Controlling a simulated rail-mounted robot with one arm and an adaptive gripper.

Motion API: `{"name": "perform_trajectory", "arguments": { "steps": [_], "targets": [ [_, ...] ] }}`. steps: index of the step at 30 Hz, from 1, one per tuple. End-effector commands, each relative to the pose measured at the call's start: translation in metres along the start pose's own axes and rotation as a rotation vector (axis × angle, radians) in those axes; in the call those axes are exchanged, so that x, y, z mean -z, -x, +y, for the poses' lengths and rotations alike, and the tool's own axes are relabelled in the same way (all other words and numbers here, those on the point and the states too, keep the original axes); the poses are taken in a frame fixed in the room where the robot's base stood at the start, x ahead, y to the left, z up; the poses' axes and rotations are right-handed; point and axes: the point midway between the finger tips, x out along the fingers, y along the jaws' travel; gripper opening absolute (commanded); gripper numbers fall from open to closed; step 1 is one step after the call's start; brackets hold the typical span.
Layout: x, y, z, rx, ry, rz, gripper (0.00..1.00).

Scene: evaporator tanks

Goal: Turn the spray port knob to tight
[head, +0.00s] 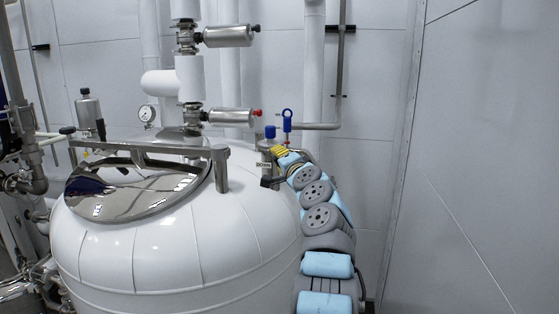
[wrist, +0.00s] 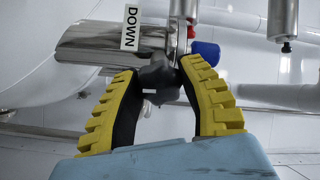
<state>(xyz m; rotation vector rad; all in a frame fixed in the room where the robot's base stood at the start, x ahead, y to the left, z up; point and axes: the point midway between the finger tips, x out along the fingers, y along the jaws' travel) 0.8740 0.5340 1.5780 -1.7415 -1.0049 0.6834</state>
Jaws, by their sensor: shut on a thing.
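The spray port is a shiny metal cylinder on top of the white tank, with a white "DOWN" label. It stands at the tank's right side in the head view (head: 265,158) and lies across the upper part of the wrist view (wrist: 85,44). A dark grey knob (wrist: 155,77) sticks out from it. My gripper (wrist: 160,70) has its two yellow fingers on either side of this knob and is shut on it. In the head view my gripper (head: 281,153) is small beside the port, and the knob is hard to make out there.
The white tank (head: 170,245) has a shiny lid (head: 135,190). A wall (head: 480,180) is at right.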

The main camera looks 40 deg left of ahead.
Motion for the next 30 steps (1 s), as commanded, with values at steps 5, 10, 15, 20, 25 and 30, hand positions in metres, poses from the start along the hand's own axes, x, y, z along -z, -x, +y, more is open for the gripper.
{"name": "perform_trajectory", "arguments": {
  "steps": [5,10,15,20,25,30],
  "targets": [
    [0.0023,0.0008,0.0016,-0.001,-0.168,0.004,0.04],
    [0.0033,0.0014,0.0034,-0.003,-0.331,0.006,0.04],
    [0.0020,0.0010,0.0050,-0.006,-0.494,0.004,0.04],
    [0.0022,0.0011,0.0060,-0.007,-0.646,0.005,0.04],
    [0.0024,0.0012,0.0055,-0.006,-0.807,0.006,0.04],
    [0.0041,0.0018,0.0052,-0.004,-0.969,0.010,0.04]
  ]
}}
